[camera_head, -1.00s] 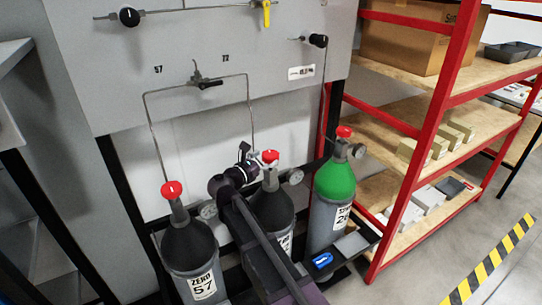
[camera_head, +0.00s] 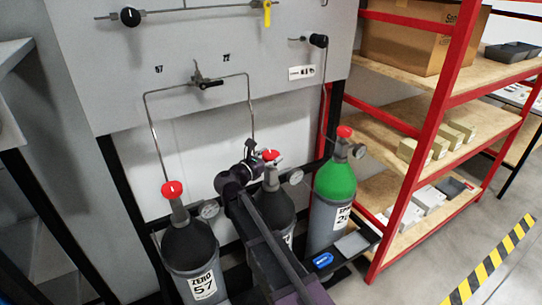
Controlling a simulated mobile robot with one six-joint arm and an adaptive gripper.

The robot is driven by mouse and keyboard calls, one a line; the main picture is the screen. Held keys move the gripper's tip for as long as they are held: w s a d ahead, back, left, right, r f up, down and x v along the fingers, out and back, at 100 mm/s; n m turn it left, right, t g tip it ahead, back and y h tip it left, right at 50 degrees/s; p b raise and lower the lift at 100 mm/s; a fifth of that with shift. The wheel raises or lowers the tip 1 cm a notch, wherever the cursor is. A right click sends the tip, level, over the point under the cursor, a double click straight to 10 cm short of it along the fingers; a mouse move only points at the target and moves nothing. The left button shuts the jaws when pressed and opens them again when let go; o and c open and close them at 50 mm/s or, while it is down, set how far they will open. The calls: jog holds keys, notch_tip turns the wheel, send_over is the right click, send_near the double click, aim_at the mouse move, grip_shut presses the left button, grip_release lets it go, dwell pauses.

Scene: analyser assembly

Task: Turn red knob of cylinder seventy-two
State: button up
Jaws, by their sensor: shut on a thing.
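The middle cylinder (camera_head: 277,205) is dark and stands under the panel mark 72; its own label is mostly hidden by my arm. Its red knob (camera_head: 270,155) is on top of the valve. My gripper (camera_head: 262,157) is at this knob from the left and is shut on it; the fingertips are small and partly hidden. Cylinder 57 (camera_head: 190,249) stands to the left with its own red knob (camera_head: 172,189). A green-topped cylinder (camera_head: 335,183) stands to the right with a red knob (camera_head: 344,132).
A grey panel (camera_head: 110,75) with pipes and black valve handles rises behind the cylinders. Gauges (camera_head: 295,176) stick out beside the valves. A red-framed shelf (camera_head: 449,92) with boxes stands at right. Open floor (camera_head: 430,240) lies at front right.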

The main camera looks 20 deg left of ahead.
jog(key=shift+d+n+t+y, duration=0.1)
jog(key=shift+n+t+y, duration=0.2)
jog(key=shift+n+y, duration=0.45)
jog(key=n+y, duration=0.1)
jog(key=y, duration=0.1)
jog(key=shift+t+y, duration=0.3)
jog(key=shift+y, duration=0.05)
jog(key=shift+n+y, duration=1.95)
jog(key=shift+y, duration=0.85)
jog(key=shift+w, duration=0.1)
jog(key=o, duration=0.9)
jog(key=shift+o, duration=0.2)
